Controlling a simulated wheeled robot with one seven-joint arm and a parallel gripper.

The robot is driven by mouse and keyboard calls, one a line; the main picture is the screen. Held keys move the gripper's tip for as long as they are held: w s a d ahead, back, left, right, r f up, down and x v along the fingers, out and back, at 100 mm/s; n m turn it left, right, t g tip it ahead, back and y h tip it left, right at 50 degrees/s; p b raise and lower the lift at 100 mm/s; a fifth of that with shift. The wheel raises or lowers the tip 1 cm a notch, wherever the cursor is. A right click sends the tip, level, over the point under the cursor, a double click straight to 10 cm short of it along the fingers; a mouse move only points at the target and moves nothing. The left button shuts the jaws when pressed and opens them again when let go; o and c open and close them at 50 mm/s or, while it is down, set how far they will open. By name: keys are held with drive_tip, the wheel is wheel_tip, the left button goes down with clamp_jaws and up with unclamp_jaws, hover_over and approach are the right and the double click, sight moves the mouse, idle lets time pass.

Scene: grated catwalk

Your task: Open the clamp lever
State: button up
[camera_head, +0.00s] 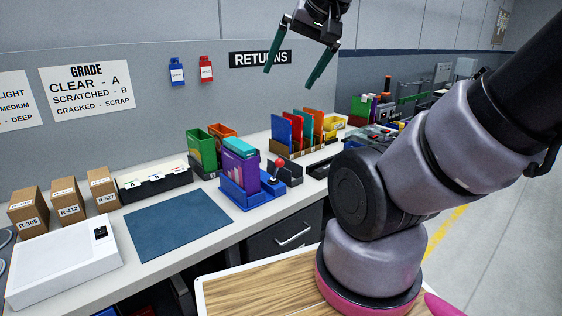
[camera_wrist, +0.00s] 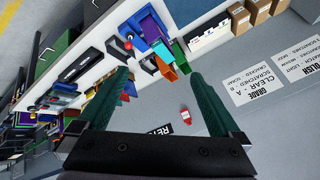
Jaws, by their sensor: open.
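The clamp lever (camera_head: 281,163) shows as a small red ball knob on a dark stem, beside a blue fixture (camera_head: 238,190) on the bench. The fixture holds a purple and teal case (camera_head: 240,165). In the wrist view the red knob (camera_wrist: 129,44) and the blue fixture (camera_wrist: 160,44) are near the top, and the lever's exact angle is too small to tell. My gripper (camera_head: 291,76) is open and empty, high above the bench in front of the wall, well apart from the lever. Its two green fingers (camera_wrist: 158,76) spread wide in the wrist view.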

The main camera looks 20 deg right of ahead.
drive_tip(key=c, duration=0.5)
drive_tip(key=shift+o, duration=0.2)
drive_tip(key=m+g+y, duration=0.3)
drive_tip(key=m+y, duration=1)
drive_tip(key=m, duration=0.1)
approach(277, 170)
drive_tip(key=s+a+r, duration=0.5)
drive_tip(key=a+r, duration=0.4)
drive_tip(key=r, duration=0.1)
drive_tip(key=w+d+f+m+t, duration=0.3)
drive_tip(key=d+f+m+t, duration=0.35)
drive_tip(key=f, duration=0.25)
drive_tip(key=shift+h, duration=0.3)
drive_tip(key=x, duration=1)
drive_tip(key=shift+s+a, duration=0.1)
drive_tip(key=shift+a, duration=0.35)
